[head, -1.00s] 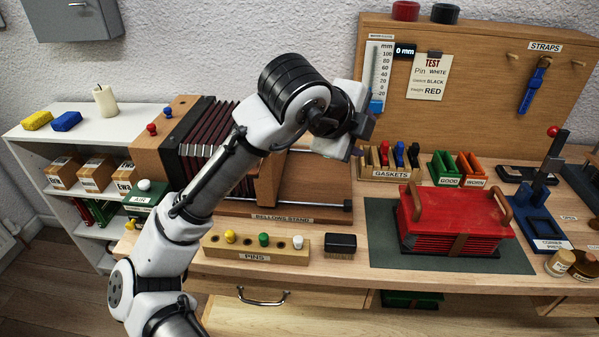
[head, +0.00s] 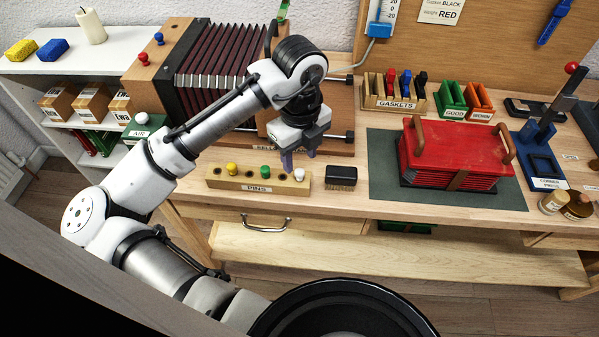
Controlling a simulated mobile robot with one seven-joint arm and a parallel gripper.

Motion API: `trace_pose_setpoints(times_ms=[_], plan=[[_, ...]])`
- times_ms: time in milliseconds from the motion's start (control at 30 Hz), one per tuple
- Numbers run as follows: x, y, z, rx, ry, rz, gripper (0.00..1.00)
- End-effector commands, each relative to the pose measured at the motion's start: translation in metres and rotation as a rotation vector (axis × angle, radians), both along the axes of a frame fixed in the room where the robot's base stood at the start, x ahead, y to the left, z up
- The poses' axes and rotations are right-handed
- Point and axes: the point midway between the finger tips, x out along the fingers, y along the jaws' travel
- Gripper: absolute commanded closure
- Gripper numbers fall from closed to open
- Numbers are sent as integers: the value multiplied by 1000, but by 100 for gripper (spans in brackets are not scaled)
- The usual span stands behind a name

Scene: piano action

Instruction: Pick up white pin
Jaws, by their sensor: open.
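The white pin (head: 299,174) stands upright in the right end of the wooden pin rack (head: 222,182), labelled PINS, near the bench's front edge. A yellow pin (head: 232,169) and a green pin (head: 265,172) stand in the same rack. My gripper (head: 298,160) is open and points down just above and behind the white pin, over the rack's right end. Nothing shows between its fingers. I cannot tell the exact gap between the fingertips and the pin.
A black brush-like block (head: 341,178) lies right of the rack. The bellows stand and bellows (head: 222,60) are behind. A red bellows block (head: 455,155) sits on a green mat (head: 385,185) to the right.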

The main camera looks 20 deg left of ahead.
Motion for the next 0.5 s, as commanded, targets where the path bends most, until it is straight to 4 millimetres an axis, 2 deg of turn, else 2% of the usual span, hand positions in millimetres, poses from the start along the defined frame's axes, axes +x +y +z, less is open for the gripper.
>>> trace_pose_setpoints(times_ms=[133, 400, 500], plan=[[2, 1, -11, -1, 3, 1, 54], [5, 3, -47, -2, 1, 1, 54], [5, 3, -52, -1, -2, 1, 54]])
